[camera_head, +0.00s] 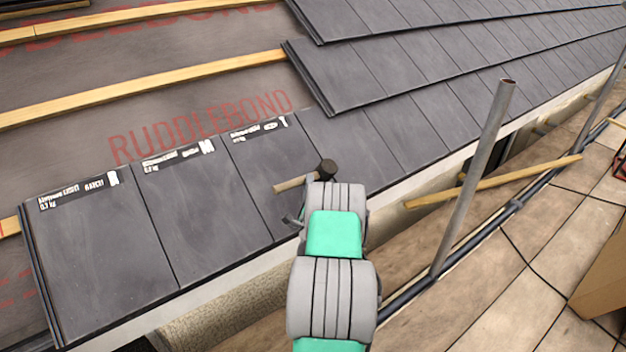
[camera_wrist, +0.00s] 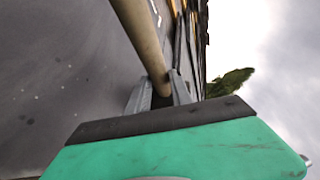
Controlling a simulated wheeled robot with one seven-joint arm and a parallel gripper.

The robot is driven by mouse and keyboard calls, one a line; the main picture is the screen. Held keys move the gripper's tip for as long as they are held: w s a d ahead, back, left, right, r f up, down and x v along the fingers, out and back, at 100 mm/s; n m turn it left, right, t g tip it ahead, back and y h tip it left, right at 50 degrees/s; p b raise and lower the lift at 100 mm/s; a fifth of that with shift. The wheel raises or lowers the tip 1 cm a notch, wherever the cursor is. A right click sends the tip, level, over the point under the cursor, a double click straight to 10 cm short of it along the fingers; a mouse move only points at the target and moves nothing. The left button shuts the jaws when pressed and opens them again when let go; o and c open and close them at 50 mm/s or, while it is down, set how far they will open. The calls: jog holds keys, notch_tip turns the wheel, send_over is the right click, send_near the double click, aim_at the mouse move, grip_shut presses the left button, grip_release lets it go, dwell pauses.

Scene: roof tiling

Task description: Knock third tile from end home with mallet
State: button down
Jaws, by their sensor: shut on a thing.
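I cannot tell whether the head touches the tile. My gripper (camera_wrist: 161,95) is shut on the handle, which also shows in the wrist view (camera_wrist: 139,38). In the head view my arm hides most of the gripper. The end tile (camera_head: 100,245) and the second tile (camera_head: 203,205) lie to the left in the same row.
Grey laid tiles (camera_head: 440,90) cover the roof at the upper right. Wooden battens (camera_head: 150,87) cross bare underlay (camera_head: 215,55) at the upper left. A metal scaffold pole (camera_head: 474,180) stands right of my arm, with a boarded platform (camera_head: 545,235) beyond.

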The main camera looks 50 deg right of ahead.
jog(key=shift+s+f, duration=0.1)
jog(key=shift+f, duration=0.15)
jog(key=s+a+r, duration=0.1)
jog(key=s+r, duration=0.3)
jog(key=r, duration=0.4)
jog(key=shift+s, duration=0.25)
dwell(0.5)
